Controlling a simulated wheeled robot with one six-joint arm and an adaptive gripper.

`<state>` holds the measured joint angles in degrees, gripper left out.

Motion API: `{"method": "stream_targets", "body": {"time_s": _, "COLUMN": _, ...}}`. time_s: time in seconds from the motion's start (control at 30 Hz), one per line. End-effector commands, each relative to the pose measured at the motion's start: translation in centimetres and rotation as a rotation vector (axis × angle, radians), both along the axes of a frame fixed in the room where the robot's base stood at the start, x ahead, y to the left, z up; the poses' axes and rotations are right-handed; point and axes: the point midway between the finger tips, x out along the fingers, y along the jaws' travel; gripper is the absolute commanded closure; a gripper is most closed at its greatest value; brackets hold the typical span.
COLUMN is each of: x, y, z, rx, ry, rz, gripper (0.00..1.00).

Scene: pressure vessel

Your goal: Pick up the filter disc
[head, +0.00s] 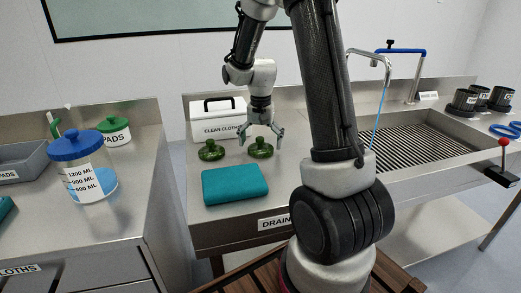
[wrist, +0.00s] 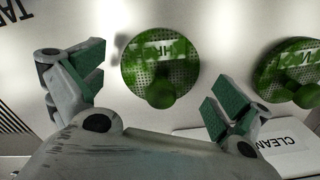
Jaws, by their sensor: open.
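Two green, perforated discs with round knobs lie on the steel counter. One disc (head: 260,149) is under my gripper (head: 264,133) in the head view; the other disc (head: 211,152) lies to its left. In the wrist view, the first disc (wrist: 158,70) shows ahead of and between the open fingers of my gripper (wrist: 155,92). The second disc (wrist: 290,72) is at the right edge, partly cut off. Each has a pale label with dark letters, too unclear to read fully. My gripper is open, with nothing held and no clear contact.
A white box marked CLEAN CLOTH (head: 218,121) stands behind the discs. A folded teal cloth (head: 235,184) lies in front. A ribbed drain sink (head: 425,143) is to the right. A blue-lidded jar (head: 86,170) stands on the left counter, across a gap.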

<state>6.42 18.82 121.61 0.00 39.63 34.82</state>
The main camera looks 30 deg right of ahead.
Motion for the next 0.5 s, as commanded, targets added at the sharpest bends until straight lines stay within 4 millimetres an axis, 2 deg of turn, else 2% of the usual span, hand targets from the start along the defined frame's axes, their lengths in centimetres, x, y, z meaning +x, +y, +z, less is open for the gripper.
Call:
{"method": "stream_targets", "body": {"time_s": 0.1, "x": -0.02, "y": 0.01, "z": -0.75, "rx": 0.000, "ry": 0.000, "rz": 0.000, "gripper": 0.00}}
{"method": "stream_targets", "body": {"time_s": 0.3, "x": 0.00, "y": 0.00, "z": -0.75, "rx": -0.001, "ry": -0.001, "rz": 0.001, "gripper": 0.02}}
{"method": "stream_targets", "body": {"time_s": 0.5, "x": 0.01, "y": -0.01, "z": -0.72, "rx": 0.000, "ry": -0.001, "rz": 0.001, "gripper": 0.38}}
